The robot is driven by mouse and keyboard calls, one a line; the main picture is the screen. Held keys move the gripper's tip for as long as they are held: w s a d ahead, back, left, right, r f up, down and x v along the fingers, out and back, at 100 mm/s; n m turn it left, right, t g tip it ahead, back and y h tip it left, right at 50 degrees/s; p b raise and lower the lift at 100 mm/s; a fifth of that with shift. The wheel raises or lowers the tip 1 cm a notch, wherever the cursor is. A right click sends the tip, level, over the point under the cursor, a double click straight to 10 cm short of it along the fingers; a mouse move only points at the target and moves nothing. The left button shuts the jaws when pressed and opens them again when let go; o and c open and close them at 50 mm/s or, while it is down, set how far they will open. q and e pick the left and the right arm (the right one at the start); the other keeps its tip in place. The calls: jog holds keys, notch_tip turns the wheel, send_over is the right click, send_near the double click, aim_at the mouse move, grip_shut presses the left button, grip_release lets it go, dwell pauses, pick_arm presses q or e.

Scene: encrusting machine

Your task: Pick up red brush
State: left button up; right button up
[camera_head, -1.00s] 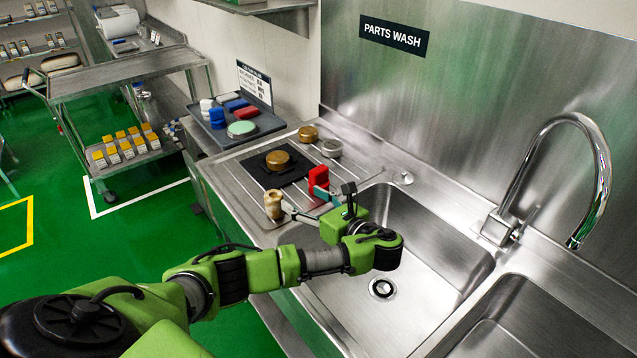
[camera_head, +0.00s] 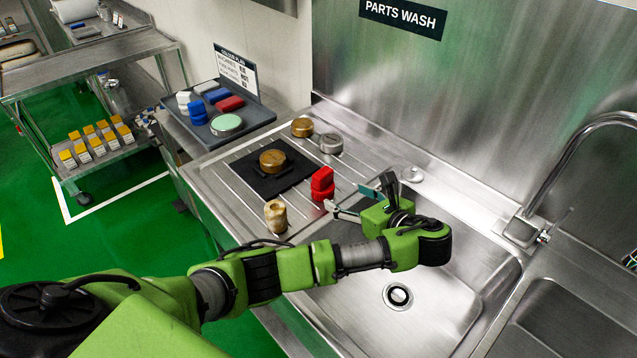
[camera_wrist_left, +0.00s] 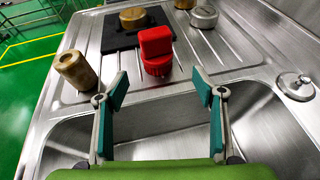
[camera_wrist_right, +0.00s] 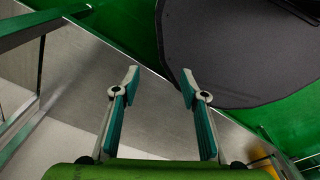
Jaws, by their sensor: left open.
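The red brush (camera_head: 322,184) stands on the ribbed steel drainboard, between the dark mat and the sink basin. My left gripper (camera_head: 351,201) is open and empty, to the right of the brush and apart from it. In the left wrist view the red brush (camera_wrist_left: 156,52) is beyond the fingertips, roughly centred between the two teal-padded fingers of the left gripper (camera_wrist_left: 160,89). My right gripper (camera_wrist_right: 159,86) shows only in its own wrist view, where it is open with nothing between its fingers.
A tan cylinder (camera_head: 276,216) stands close to the brush on the front side. A brass round part (camera_head: 272,160) sits on the dark mat (camera_head: 252,180). More round metal parts lie behind. A grey tray (camera_head: 258,120) holds coloured blocks. The sink basin (camera_head: 440,310) is empty.

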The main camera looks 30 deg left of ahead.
aim_at(326, 188)
pick_arm(q)
jog(key=x, duration=0.5)
jog(key=shift+a+p, duration=0.25)
jog(key=shift+p, duration=0.15)
jog(key=x, duration=0.2)
jog(key=p+x, duration=0.1)
jog(key=x, duration=0.1)
jog(key=shift+a+f, duration=0.15)
jog(key=shift+a, duration=0.25)
jog(key=shift+w+a+f, duration=0.2)
jog(key=shift+a+f, duration=0.1)
jog(key=shift+a, duration=0.15)
pick_arm(e)
jog(key=shift+s+r, duration=0.25)
jog(key=shift+r, duration=0.65)
pick_arm(q)
jog(key=shift+d, duration=0.1)
jog(key=c, duration=1.1)
jog(key=shift+c, duration=0.8)
pick_arm(e)
jog(key=shift+d, duration=0.4)
